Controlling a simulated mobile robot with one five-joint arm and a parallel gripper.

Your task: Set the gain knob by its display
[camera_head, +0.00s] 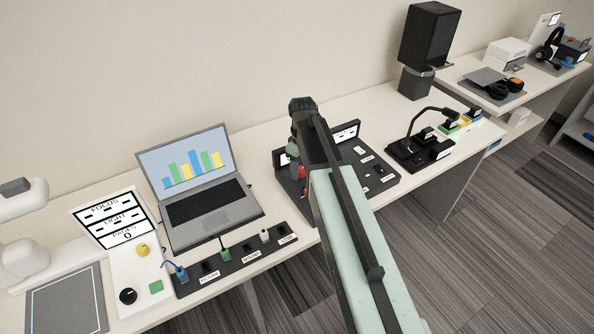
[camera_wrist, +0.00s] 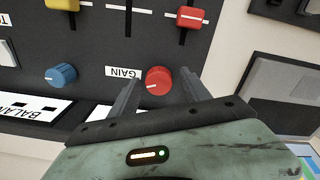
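The red gain knob (camera_wrist: 158,80) sits on a dark panel in the wrist view, beside its GAIN label (camera_wrist: 123,72). A pale pointer mark shows on its left side. My gripper (camera_wrist: 158,88) is open, with one finger on each side of the knob; I cannot tell whether either touches it. White display strips (camera_wrist: 28,112) lie below, one marked BALANCE; the strip nearest the gain knob is mostly hidden by my gripper, so no reading shows. In the head view the dark console (camera_head: 382,186) is partly hidden behind my arm.
A blue knob (camera_wrist: 62,76), a yellow slider (camera_wrist: 62,4) and a red slider (camera_wrist: 191,17) are near the gain knob.

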